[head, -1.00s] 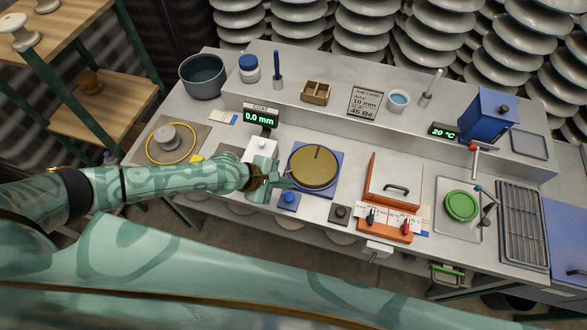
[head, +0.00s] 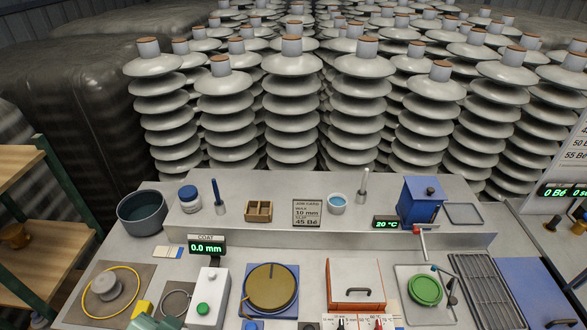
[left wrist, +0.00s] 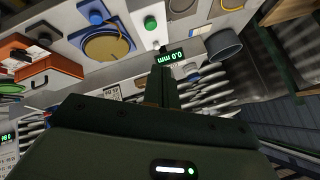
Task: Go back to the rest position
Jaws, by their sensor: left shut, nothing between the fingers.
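My left gripper (left wrist: 161,72) shows in the left wrist view, shut and empty, its fingers together in front of the bench. In the head view only a small teal piece of my left arm shows at the bottom edge, left of centre. My right gripper is in neither view. The workbench (head: 180,254) carries the white box with a green button (head: 206,296), which also shows in the left wrist view (left wrist: 146,20). The brass round plate (head: 271,287) sits on its blue base right of that box. My gripper appears apart from all of these.
A coat readout (head: 207,247) shows 0.0 mm. A grey pot (head: 142,212), an orange-edged box (head: 355,283), a green disc (head: 425,289) and a metal rack (head: 486,288) stand on the bench. Wooden shelves (head: 40,258) are at the left. Insulator stacks (head: 292,85) fill the space behind.

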